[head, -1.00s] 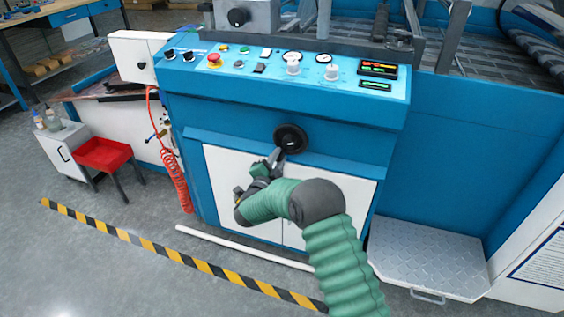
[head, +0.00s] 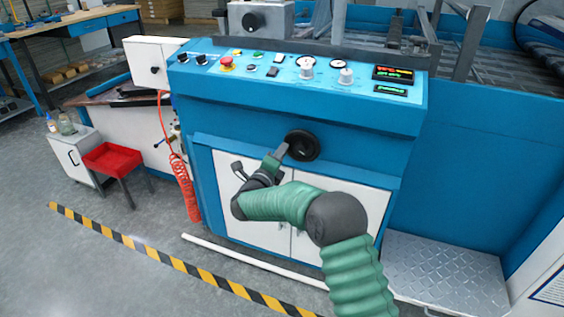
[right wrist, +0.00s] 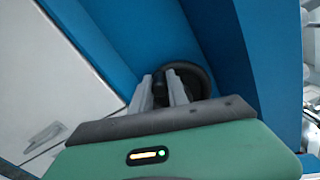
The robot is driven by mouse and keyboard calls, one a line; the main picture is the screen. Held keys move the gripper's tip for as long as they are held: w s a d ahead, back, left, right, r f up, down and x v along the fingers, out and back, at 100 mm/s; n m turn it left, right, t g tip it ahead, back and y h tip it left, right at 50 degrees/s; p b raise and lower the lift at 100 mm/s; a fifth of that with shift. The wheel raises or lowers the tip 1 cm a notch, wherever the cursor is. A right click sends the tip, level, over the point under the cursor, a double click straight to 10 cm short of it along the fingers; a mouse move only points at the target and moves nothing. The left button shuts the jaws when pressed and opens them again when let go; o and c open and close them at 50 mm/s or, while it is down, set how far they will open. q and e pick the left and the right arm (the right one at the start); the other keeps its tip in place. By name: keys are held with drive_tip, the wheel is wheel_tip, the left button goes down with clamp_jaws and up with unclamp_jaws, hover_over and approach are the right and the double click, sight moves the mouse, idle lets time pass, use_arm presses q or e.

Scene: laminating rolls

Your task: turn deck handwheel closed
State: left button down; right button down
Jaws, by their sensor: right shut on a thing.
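The deck handwheel (head: 303,145) is a round black wheel on the blue front face of the machine, above the white cabinet doors. My right gripper (head: 281,152) is at the wheel's left edge in the head view. In the right wrist view, the handwheel (right wrist: 196,77) shows behind the grey fingers of the right gripper (right wrist: 161,92). The fingers are shut on the wheel's small dark handle (right wrist: 160,84), which is partly hidden between them. My left gripper is not in view.
A sloped control panel (head: 270,71) with knobs and a red button (head: 226,63) is above the wheel. White cabinet doors (head: 240,205) are below it. A red coiled hose (head: 184,185) hangs at left. A metal step plate (head: 445,272) stands at right.

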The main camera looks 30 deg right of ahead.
sight(288, 138)
drive_tip(key=m+b, duration=0.1)
drive_tip(key=m, duration=0.1)
drive_tip(key=r+m+b, duration=0.1)
drive_tip(key=shift+r+m+b, duration=0.1)
drive_tip(key=shift+m+b, duration=0.3)
drive_tip(key=shift+s+d+r+m+b, duration=0.15)
drive_tip(key=shift+r+m+b, duration=0.3)
drive_tip(key=shift+m+b, duration=0.5)
drive_tip(key=shift+s+d+r+m+b, duration=0.1)
drive_tip(key=shift+r+m+b, duration=0.35)
drive_tip(key=shift+m+b, duration=0.45)
drive_tip(key=c, duration=1.3)
unclamp_jaws()
drive_tip(key=shift+r, duration=0.1)
